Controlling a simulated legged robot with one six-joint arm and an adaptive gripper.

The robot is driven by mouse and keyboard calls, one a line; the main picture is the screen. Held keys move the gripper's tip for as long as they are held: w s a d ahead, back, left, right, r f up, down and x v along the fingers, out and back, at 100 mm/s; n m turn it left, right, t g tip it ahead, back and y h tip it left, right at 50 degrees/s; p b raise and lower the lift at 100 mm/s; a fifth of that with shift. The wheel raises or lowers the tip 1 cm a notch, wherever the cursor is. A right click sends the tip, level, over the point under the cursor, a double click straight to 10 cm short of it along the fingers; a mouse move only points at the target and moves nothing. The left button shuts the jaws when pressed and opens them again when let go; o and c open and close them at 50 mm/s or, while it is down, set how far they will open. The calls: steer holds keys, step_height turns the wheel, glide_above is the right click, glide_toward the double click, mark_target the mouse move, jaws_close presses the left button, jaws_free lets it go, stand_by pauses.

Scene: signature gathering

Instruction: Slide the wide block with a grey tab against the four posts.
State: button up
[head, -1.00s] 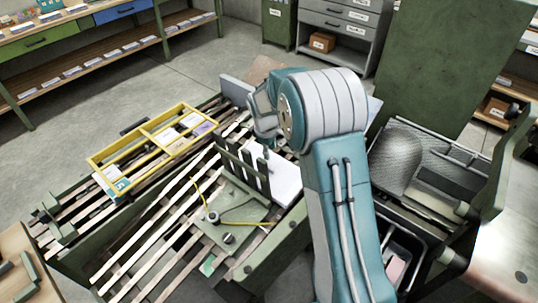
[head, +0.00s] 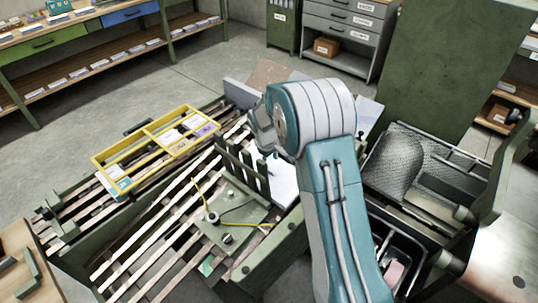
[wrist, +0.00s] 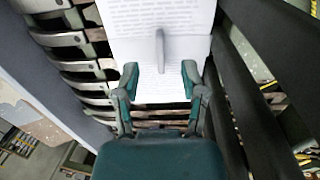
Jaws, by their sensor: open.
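The wide block (wrist: 185,18) is a white stack with a printed top sheet. Its grey tab (wrist: 160,48) stands up from it in the wrist view. My gripper (wrist: 161,74) is open, its two fingers on either side of the near part of the tab, with a gap on both sides. In the head view the block (head: 284,183) lies just right of the four dark posts (head: 242,167), partly hidden by my arm. The posts also show as long dark bars (wrist: 250,105) at the right of the wrist view. My fingertips are mostly hidden in the head view.
The block's bed has pale slats (head: 160,240) and a green plate (head: 232,215) with knobs and a yellow line. A yellow divided frame (head: 107,157) with paper packs lies to the left. A grey upright plate (head: 240,92) stands behind. Black bins (head: 383,238) are at right.

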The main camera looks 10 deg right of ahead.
mark_target(273, 171)
steer(key=f, duration=0.4)
steer(key=d+f, duration=0.1)
steer(key=f, duration=0.2)
steer(key=shift+w+f, duration=0.1)
steer(key=shift+w, duration=0.3)
jaws_close()
jaws_free()
step_height(273, 171, up, 12)
steer(key=s+a, duration=0.1)
steer(key=shift+a+f, duration=0.15)
steer(key=shift+a, duration=0.2)
steer(key=shift+s, duration=0.1)
